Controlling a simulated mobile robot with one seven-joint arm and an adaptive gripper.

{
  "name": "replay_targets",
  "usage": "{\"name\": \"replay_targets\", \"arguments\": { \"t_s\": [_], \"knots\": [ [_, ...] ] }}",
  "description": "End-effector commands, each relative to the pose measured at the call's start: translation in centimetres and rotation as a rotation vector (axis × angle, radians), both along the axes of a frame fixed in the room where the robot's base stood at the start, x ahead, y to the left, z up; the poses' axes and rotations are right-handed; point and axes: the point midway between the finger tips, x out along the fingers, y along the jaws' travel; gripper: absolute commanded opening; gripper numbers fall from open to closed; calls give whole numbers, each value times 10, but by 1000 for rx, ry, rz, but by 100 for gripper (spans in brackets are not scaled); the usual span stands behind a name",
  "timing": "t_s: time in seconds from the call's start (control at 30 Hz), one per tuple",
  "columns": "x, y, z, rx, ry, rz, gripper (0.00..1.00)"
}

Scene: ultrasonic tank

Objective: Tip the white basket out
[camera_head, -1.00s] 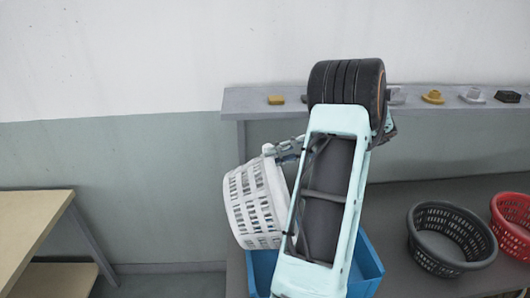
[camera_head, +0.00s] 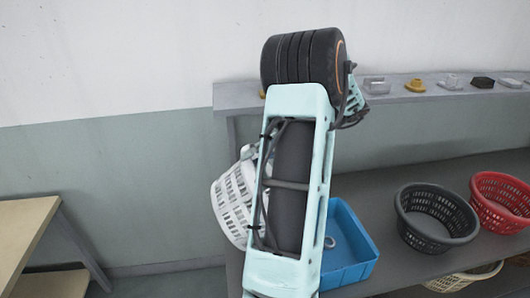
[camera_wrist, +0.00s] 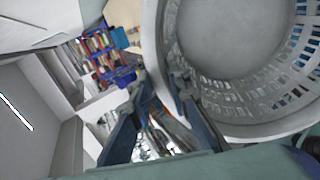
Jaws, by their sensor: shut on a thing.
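The white basket (camera_head: 230,205) hangs tilted to the left of my arm in the head view, its right part hidden behind the arm. In the wrist view the basket (camera_wrist: 240,118) fills the upper right, and I see into its open mouth; the visible inside looks empty. My gripper (camera_wrist: 163,84) is shut on the basket's rim, one finger on each side of it. In the head view the gripper is mostly hidden by my arm. A blue bin (camera_head: 355,270) stands on the bench behind and right of the arm, with a small pale ring (camera_head: 329,242) in it.
A dark grey basket (camera_head: 437,243) and a red basket (camera_head: 480,222) stand on the bench to the right. A narrow shelf (camera_head: 400,93) with small parts runs along the wall. A wooden table (camera_head: 25,225) stands at the left, with a gap before the bench.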

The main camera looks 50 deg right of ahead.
Motion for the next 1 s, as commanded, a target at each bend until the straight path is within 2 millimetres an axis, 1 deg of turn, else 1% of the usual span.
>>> {"name": "replay_targets", "arguments": {
  "t_s": [0.03, 0.2, 0.8, 0.83, 0.87, 1.0],
  "knots": [
    [5, 8, -1, -22, 14, 5, 0],
    [19, 27, -16, -102, 71, 6, 0],
    [70, 94, -48, -370, 272, 7, 0],
    [72, 97, -49, -384, 280, 4, 0],
    [74, 100, -45, -403, 301, 6, 0],
    [80, 109, -57, -498, 378, 6, 0]
  ]
}}
